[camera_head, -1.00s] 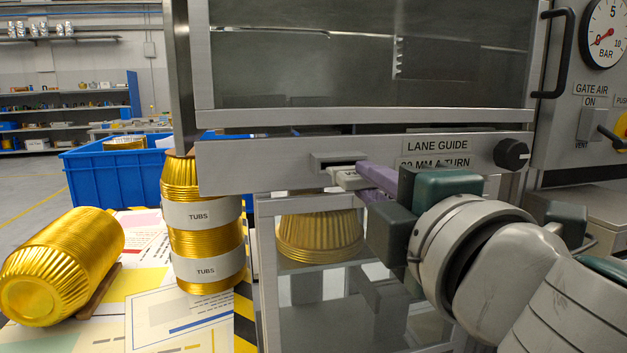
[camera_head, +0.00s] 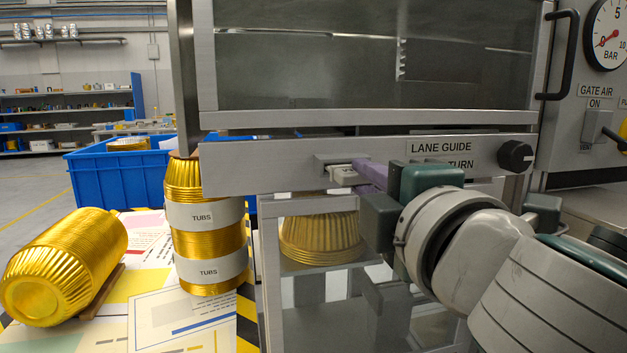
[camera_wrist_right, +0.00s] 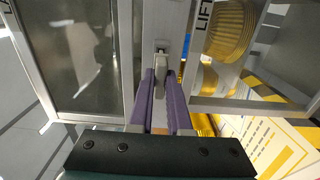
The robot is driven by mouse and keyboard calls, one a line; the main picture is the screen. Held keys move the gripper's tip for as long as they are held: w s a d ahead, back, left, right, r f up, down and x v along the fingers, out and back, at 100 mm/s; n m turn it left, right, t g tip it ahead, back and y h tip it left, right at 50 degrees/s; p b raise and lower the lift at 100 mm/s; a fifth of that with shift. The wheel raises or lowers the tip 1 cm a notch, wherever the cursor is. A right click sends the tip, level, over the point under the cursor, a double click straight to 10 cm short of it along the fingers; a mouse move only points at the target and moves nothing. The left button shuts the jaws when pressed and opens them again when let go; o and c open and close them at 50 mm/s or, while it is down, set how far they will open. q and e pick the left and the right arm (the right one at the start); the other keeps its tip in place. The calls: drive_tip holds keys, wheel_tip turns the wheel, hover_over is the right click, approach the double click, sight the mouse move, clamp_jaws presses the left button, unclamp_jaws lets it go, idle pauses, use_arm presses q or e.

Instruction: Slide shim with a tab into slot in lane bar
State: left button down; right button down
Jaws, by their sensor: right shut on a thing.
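The lane bar (camera_head: 250,165) is a grey metal strip marked LANE GUIDE, crossing the front of the machine. Its slot (camera_head: 326,160) sits in a small raised block. The pale grey shim (camera_head: 343,174) is at this block, its front end at or in the opening; how deep it reaches I cannot tell. My right gripper (camera_head: 368,175) has purple fingers shut on the shim, coming from the right. In the right wrist view the shim (camera_wrist_right: 161,78) lies between the two fingers (camera_wrist_right: 160,95) and points at the slot. My left gripper is not in view.
A black knob (camera_head: 515,156) is at the bar's right end. A glass gate (camera_head: 300,65) is above the bar. A stack of gold tubs (camera_head: 206,243) stands left of the machine, and another gold stack (camera_head: 65,265) lies beside it. A blue crate (camera_head: 115,175) is behind.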

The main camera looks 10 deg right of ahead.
drive_tip(key=shift+w, duration=0.95)
drive_tip(key=c, duration=0.8)
unclamp_jaws()
drive_tip(key=s, duration=1)
drive_tip(key=shift+d, duration=0.1)
